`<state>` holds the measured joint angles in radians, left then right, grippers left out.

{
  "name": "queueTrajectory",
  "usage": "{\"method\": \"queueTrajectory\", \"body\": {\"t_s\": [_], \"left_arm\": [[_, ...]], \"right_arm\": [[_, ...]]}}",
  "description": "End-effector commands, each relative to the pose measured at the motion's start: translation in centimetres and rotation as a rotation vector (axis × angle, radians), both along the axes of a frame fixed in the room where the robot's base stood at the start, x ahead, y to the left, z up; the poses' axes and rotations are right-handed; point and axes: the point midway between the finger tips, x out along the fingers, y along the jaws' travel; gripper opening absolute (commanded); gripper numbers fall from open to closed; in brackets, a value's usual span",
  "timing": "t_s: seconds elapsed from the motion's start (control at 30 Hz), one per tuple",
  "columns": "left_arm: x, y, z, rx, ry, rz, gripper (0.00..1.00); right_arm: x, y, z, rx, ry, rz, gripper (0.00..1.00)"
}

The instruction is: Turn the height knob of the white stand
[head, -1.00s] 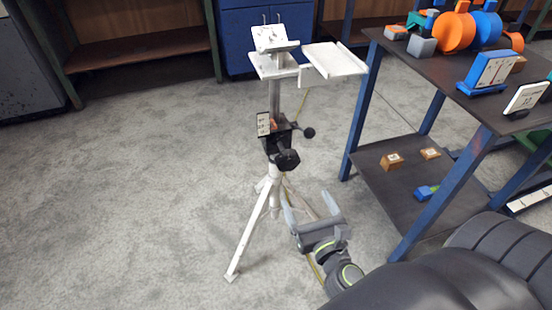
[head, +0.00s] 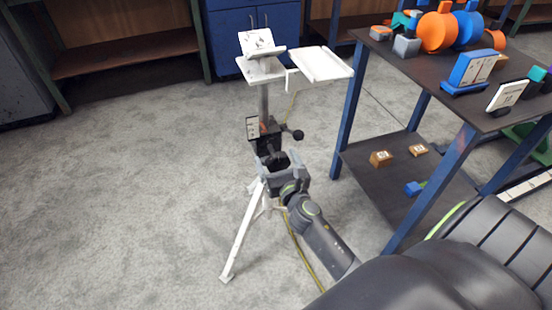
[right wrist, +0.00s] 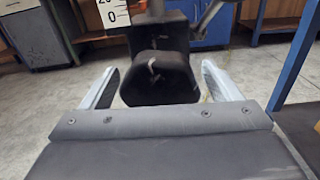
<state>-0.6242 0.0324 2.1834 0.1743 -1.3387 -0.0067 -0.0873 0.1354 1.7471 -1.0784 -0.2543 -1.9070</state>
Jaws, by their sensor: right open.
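The white stand (head: 239,235) is a tripod with a grey column and white plates on top. Its black height knob (right wrist: 157,78) is a large lobed knob on the front of a black clamp block (head: 268,143). My right gripper (head: 277,162) is open at the knob's height. In the right wrist view, its two pale fingers stand to the left and right of the knob with a gap on each side. In the head view the gripper partly hides the knob. My left gripper is not in view.
A small black side knob (head: 298,135) sticks out right of the block. A white scale label (head: 252,128) is beside the column. A dark table (head: 440,88) with blue legs and a lower shelf stands to the right. The floor at left is clear.

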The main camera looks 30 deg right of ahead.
Motion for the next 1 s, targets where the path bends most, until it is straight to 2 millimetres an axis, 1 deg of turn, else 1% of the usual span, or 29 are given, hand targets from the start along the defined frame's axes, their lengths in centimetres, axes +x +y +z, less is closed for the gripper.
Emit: {"method": "queueTrajectory", "body": {"t_s": [0.13,0.4,0.47,0.7,0.77,1.0], "left_arm": [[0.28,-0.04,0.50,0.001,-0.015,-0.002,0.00],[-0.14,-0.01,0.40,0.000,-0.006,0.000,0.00],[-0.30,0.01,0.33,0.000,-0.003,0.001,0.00],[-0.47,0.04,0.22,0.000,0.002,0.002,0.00],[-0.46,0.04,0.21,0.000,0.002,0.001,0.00],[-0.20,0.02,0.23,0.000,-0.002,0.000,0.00]], "right_arm": [[0.73,-0.20,-0.01,-0.001,0.000,0.000,0.84],[0.82,-0.21,0.02,-0.001,0.000,0.000,0.84],[0.81,-0.21,0.02,-0.001,0.000,0.000,0.77],[0.79,-0.20,0.02,-0.001,0.000,0.000,0.46],[0.80,-0.19,0.02,-0.001,0.000,0.000,0.39],[0.80,-0.19,-0.01,0.019,-0.005,0.000,0.39]]}}
